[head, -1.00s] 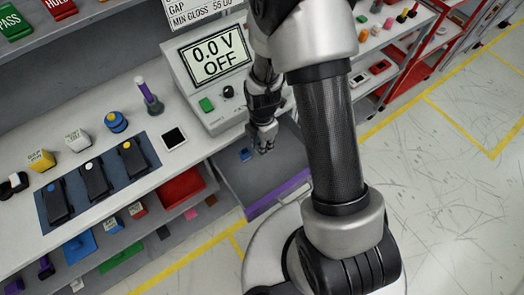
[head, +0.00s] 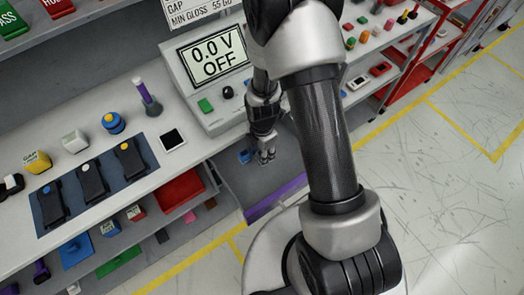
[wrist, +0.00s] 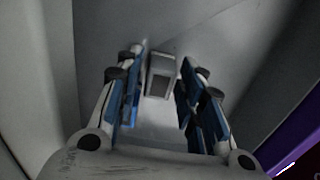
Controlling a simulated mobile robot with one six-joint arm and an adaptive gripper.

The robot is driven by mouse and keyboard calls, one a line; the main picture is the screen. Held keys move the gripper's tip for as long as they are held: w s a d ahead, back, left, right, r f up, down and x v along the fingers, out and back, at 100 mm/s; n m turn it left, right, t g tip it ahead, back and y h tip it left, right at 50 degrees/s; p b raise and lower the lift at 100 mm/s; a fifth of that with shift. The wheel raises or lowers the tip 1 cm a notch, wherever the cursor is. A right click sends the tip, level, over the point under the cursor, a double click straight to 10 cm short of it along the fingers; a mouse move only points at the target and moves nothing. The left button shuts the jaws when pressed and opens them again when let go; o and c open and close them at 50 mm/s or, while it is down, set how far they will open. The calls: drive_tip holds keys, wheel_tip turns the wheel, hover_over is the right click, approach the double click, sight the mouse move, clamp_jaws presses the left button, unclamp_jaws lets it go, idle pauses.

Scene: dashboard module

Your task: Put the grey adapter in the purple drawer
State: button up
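The purple drawer is pulled open below the bench, with its purple front (head: 275,198) toward the floor side; this front also shows at the right edge of the wrist view (wrist: 297,142). My gripper (head: 267,157) points down inside the drawer opening. In the wrist view its blue-padded fingers (wrist: 158,95) are spread apart. The small grey adapter (wrist: 160,76) sits between and just beyond the fingertips, with a gap on each side. It appears to be on the grey drawer floor, though exact contact is hard to tell. I cannot make out the adapter in the head view.
The meter reading 0.0 V OFF (head: 214,65) stands on the bench above. A red tray (head: 181,191) is on the left. Drawer walls close in around my gripper.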

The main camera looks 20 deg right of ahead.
drive_tip(key=shift+o, duration=0.3)
drive_tip(key=s+r+m+t+p, duration=0.3)
drive_tip(key=r+m, duration=0.6)
drive_tip(key=r, duration=2)
drive_tip(key=s+d+r+m+t+p, duration=0.1)
drive_tip(key=s+r+m, duration=1)
drive_tip(key=s+m, duration=0.1)
drive_tip(key=shift+s+d+m+t, duration=0.2)
drive_tip(key=shift+s+m+t, duration=0.1)
drive_tip(key=shift+s, duration=0.4)
